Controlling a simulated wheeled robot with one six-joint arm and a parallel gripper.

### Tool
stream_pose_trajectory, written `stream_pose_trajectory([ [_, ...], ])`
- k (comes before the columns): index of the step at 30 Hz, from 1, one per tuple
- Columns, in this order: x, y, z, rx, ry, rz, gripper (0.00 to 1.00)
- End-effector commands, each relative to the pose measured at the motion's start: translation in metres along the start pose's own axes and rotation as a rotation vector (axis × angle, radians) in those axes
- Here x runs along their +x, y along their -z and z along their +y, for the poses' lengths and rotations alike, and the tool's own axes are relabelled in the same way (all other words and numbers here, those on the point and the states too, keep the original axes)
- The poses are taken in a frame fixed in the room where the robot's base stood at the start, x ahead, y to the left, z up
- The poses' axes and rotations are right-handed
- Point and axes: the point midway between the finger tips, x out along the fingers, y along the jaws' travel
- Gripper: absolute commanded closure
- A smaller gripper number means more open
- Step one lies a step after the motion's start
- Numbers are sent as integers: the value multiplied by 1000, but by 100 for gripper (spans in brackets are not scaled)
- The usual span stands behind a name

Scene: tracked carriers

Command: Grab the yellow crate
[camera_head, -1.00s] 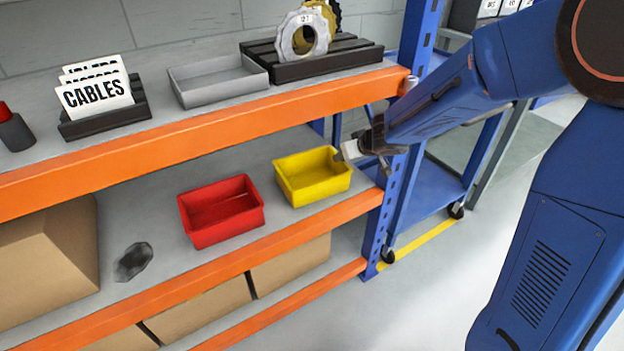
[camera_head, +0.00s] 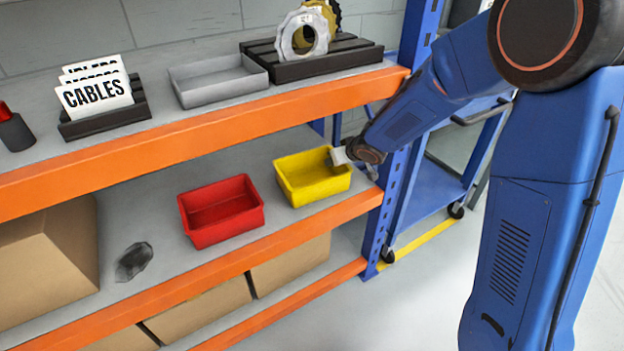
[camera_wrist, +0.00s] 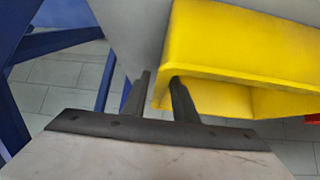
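The yellow crate (camera_head: 300,192) stands upright on the orange-edged middle shelf, near the rack's right upright. In the head view my gripper (camera_head: 338,158) is at the crate's right rear rim, with one finger reaching over into the crate. In the wrist view the yellow crate (camera_wrist: 235,45) fills the upper right. The two dark fingers of my gripper (camera_wrist: 160,76) are apart, with a strip of the crate's wall between them. A small gap shows beside the left finger. Whether the right finger touches the wall, I cannot tell.
A red crate (camera_head: 221,212) stands close to the left of the yellow one. The upper shelf's orange beam (camera_head: 230,118) runs above. The blue rack upright (camera_head: 388,205) is just right of the crate. A dark lump (camera_head: 133,262) lies farther left on the shelf.

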Motion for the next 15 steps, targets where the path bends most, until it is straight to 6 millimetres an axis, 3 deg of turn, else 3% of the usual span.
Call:
stream_pose_trajectory([
  [12, 10, 0, 0, 0, 0, 1, 74],
  [15, 10, 0, 0, 0, 0, 1, 96],
])
